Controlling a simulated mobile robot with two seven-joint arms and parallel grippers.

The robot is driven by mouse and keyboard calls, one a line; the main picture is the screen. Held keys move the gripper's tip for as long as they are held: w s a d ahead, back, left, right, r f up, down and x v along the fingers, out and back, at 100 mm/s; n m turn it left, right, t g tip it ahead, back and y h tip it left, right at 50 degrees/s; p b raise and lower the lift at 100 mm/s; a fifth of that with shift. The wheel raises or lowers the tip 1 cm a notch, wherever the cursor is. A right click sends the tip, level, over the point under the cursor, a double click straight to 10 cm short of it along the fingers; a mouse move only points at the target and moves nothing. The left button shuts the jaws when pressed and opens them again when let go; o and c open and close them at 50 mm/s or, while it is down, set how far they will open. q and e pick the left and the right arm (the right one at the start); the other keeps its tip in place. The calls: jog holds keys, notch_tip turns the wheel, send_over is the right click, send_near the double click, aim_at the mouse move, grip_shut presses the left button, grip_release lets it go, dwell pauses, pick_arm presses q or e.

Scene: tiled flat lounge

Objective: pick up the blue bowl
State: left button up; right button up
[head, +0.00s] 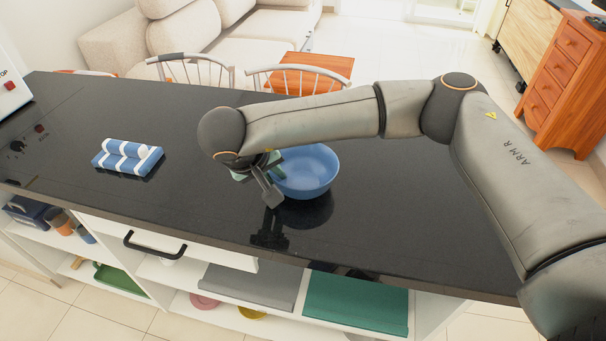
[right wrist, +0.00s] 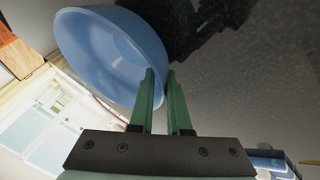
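The blue bowl (head: 311,172) is upright at the middle of the dark glossy counter, its dark reflection just below it. My right gripper (head: 272,194) is at the bowl's left side in the head view. In the right wrist view the two green fingers (right wrist: 160,88) are close together with the rim of the bowl (right wrist: 105,52) between them. They look shut on it, one finger on the inner side and one outside. I cannot tell whether the bowl's base touches the counter. My left gripper is not in view.
A blue-and-white striped bundle (head: 127,157) lies on the counter (head: 190,205) to the left. A white appliance (head: 12,92) stands at the far left end. Chairs (head: 300,78) are behind the counter. Shelves with dishes are below its front edge. The counter between bundle and bowl is clear.

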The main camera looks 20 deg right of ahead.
grip_shut()
dwell(0.4)
jog(key=shift+r, duration=0.2)
dwell(0.7)
